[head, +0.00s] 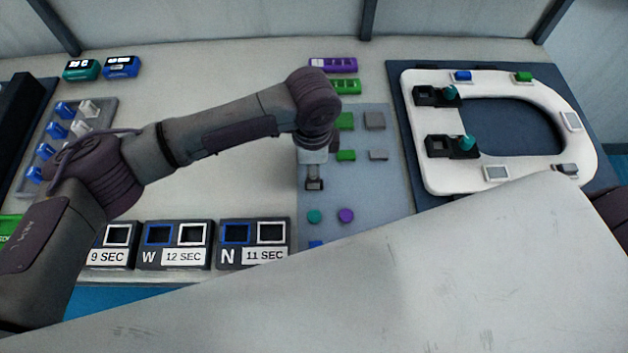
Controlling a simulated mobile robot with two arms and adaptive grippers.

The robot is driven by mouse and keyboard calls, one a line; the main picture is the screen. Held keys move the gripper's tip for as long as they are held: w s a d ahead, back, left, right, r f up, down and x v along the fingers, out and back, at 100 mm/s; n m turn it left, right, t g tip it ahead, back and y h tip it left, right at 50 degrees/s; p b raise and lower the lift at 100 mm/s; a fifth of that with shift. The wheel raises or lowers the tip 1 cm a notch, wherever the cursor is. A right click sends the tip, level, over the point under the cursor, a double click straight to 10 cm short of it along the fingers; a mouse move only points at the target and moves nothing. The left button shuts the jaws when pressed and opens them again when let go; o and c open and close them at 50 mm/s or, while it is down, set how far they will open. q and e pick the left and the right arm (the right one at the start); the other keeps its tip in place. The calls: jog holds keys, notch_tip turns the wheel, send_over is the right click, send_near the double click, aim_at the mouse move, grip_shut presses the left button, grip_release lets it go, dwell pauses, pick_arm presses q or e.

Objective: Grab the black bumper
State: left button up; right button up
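My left gripper (317,160) points down over the grey-blue parts mat (378,205), seen from above and behind its wrist. Its fingers are mostly hidden by the wrist, so I cannot tell whether they are open or shut. A small dark piece, perhaps the black bumper (315,184), shows just below the gripper. I cannot tell whether it touches the fingers. My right gripper is not in view.
Labelled timer boxes (181,257) line the front left. A large pale surface (400,290) covers the lower right.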

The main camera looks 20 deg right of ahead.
pick_arm(q)
jog(key=shift+d+f+p, duration=0.15)
jog(key=shift+f+p, duration=0.45)
jog(key=shift+f, duration=2.1)
jog(key=shift+s, duration=0.1)
jog(key=c, duration=0.9)
